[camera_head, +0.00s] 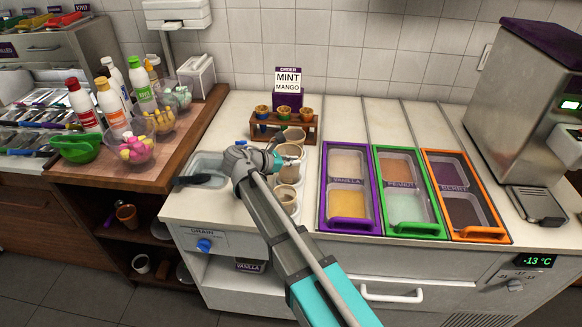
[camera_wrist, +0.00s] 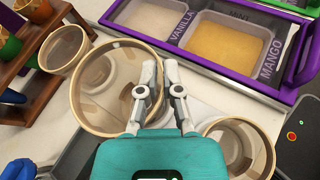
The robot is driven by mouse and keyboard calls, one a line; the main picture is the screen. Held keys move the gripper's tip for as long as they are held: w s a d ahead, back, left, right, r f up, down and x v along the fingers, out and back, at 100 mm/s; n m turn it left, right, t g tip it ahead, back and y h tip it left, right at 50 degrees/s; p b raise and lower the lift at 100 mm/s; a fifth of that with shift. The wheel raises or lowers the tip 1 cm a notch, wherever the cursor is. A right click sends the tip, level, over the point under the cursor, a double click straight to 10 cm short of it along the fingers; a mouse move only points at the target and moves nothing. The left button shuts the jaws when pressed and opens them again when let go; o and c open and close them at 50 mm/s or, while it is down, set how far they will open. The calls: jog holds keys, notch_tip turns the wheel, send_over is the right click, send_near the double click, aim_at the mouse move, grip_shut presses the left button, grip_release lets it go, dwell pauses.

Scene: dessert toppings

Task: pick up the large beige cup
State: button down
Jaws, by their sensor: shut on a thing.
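The large beige cup (camera_wrist: 92,112) has a wide tan rim and fills the left centre of the wrist view. In the head view, it (camera_head: 292,151) stands between other beige cups, partly hidden by my gripper (camera_head: 285,161). In the wrist view, my gripper (camera_wrist: 160,85) is shut on the cup's wall at its right side. One finger is over the cup's inside and the other is outside the rim. The cup looks upright; I cannot tell whether it touches the counter.
A smaller beige cup (camera_wrist: 65,47) stands close behind, and another (camera_wrist: 241,146) stands to the right in the wrist view. A wooden cone rack (camera_head: 268,123) is at the back. The purple-framed vanilla and mango tray (camera_head: 323,190) lies to the right, and a sink (camera_head: 207,165) to the left.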

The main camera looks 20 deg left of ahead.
jog(key=shift+r, duration=0.15)
notch_tip(320, 180, up, 3)
jog(key=p, duration=0.3)
jog(key=shift+f, duration=0.2)
jog(key=s+d+r+p, duration=0.9)
jog(key=d+r+p, duration=0.1)
jog(key=shift+s+d, duration=0.15)
jog(key=shift+s, duration=0.05)
dwell(1.1)
